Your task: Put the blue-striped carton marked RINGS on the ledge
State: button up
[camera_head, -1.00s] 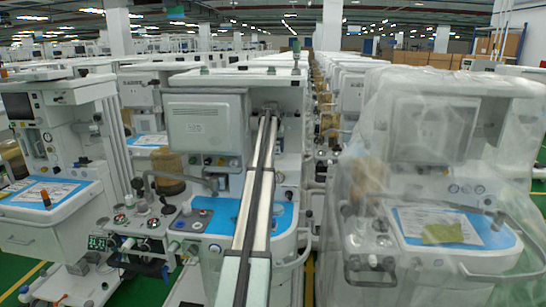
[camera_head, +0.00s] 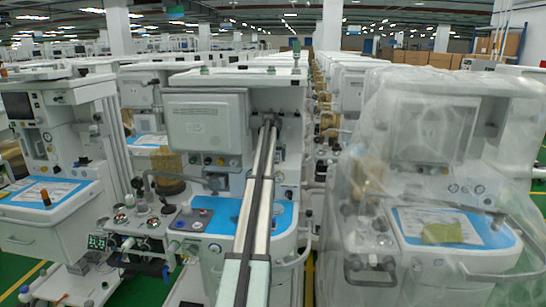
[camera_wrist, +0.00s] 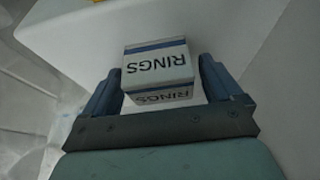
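In the wrist view, the carton (camera_wrist: 158,66) is white with blue stripes and has RINGS in dark letters on two faces. It sits between the two blue fingers of my gripper (camera_wrist: 161,72), close to both. I cannot tell whether the fingers press on it or stand just beside it. A pale, smooth surface (camera_wrist: 75,30) spreads behind the carton; whether the carton rests on it is unclear. In the head view, my gripper (camera_head: 270,120) is small and far out, in front of the middle cart. The carton cannot be made out there, and I cannot clearly identify the ledge.
The middle cart has a grey monitor panel (camera_head: 207,124) left of my arm and a blue worktop (camera_head: 283,217) below it. A plastic-wrapped cart (camera_head: 430,170) stands at right, another cart (camera_head: 45,215) at left. A yellow patch (camera_wrist: 88,4) shows at the wrist view's top.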

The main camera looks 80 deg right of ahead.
jog(key=shift+r, duration=0.1)
jog(key=v, duration=0.7)
jog(key=shift+r, duration=0.25)
